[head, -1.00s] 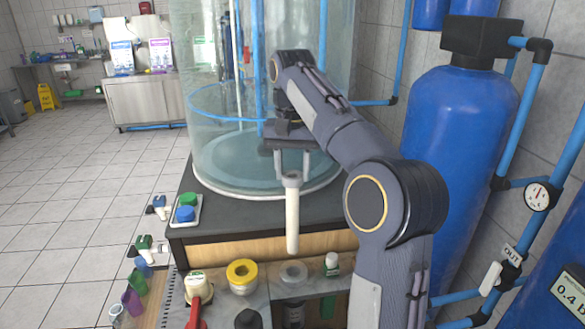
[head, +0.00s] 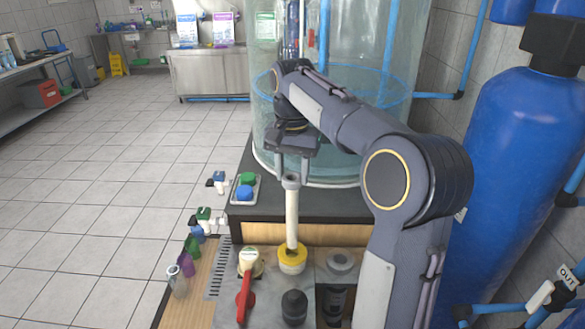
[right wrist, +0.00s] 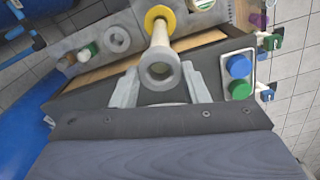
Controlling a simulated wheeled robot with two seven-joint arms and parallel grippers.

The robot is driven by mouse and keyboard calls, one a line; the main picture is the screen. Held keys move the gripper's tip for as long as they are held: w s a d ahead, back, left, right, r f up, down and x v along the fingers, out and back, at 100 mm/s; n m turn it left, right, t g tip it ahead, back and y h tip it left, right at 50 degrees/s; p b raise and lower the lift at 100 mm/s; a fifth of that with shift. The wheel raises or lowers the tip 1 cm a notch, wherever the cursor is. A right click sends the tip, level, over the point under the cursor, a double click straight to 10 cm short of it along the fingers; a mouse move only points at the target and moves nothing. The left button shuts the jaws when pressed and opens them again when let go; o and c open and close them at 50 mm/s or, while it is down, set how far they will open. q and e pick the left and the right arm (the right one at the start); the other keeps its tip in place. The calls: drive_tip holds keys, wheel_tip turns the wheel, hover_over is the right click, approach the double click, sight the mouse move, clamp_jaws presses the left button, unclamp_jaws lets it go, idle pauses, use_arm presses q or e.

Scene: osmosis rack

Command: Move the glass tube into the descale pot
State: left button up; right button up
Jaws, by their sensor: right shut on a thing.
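My right gripper (head: 291,177) is shut on the upper end of a long pale tube (head: 292,218), which hangs nearly upright. The tube's lower end overlaps the opening of a yellow-ringed pot (head: 292,262); I cannot tell whether it is inside or just above. In the right wrist view the tube's open top (right wrist: 159,70) sits between the fingers, with the yellow ring (right wrist: 160,14) at its far end. A grey-ringed pot (head: 341,262) stands just right of the yellow one. No readable label shows which is the descale pot. My left gripper is not in view.
A red-handled valve (head: 246,290) and a dark knob (head: 294,306) stand near the pots. A tray with green and blue caps (head: 245,203) sits on the black ledge. The large clear tank (head: 270,110) is behind my gripper and a blue tank (head: 515,190) is at right.

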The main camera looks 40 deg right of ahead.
drive_tip(key=shift+p, duration=0.6)
idle(0.9)
drive_tip(key=shift+f, duration=0.15)
idle(0.4)
drive_tip(key=b, duration=0.3)
hover_over(293, 235)
drive_tip(key=w+d, duration=0.1)
drive_tip(key=shift+w+f, duration=0.2)
drive_tip(key=shift+f, duration=1.9)
drive_tip(key=shift+f+b, duration=2.3)
drive_tip(key=shift+f, duration=1.55)
drive_tip(key=shift+f+b, duration=2.2)
drive_tip(key=shift+f, duration=1.65)
drive_tip(key=shift+f+b, duration=0.2)
drive_tip(key=shift+b, duration=0.15)
